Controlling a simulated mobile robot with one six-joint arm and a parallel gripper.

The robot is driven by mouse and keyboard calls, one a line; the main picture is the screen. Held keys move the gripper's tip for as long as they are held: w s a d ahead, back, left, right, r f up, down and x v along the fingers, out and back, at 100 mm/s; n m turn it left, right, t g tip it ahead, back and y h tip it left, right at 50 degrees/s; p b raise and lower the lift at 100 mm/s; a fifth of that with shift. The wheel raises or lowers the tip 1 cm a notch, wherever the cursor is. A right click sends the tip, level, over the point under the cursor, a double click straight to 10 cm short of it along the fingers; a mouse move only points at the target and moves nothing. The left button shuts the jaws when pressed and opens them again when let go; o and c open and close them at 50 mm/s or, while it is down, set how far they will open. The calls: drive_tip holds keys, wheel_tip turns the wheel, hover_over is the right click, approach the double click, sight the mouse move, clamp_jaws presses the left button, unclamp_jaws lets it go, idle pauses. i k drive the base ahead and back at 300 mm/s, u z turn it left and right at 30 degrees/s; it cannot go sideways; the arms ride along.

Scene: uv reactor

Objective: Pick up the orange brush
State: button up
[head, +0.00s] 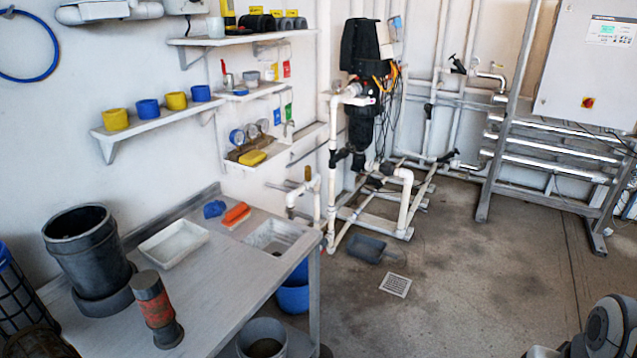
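The orange brush (236,213) lies on the grey workbench (222,281), near its back edge. It has an orange top, and a pale strip shows along its lower side. It sits just left of the small sink basin (273,238) and close to a blue object (214,209), whose shape is hard to make out. Nothing covers the brush. My gripper is not in view; only a grey part, apparently my arm, shows at the lower right corner, far from the brush.
A white tray (173,243), a black bucket (88,252) and a red-and-grey cylinder (156,310) stand on the bench. Wall shelves (158,122) hang above. White pipes (332,165) rise beyond the bench's right end. Open floor (460,270) lies to the right.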

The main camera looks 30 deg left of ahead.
sight(240, 213)
drive_tip(key=u, duration=0.7)
drive_tip(key=i, duration=1.15)
drive_tip(key=u, duration=1.1)
drive_tip(key=i, duration=0.5)
drive_tip(key=u, duration=0.2)
drive_tip(key=k, duration=0.75)
drive_tip(key=u, duration=0.2)
drive_tip(key=i, duration=0.75)
drive_tip(key=z, duration=0.05)
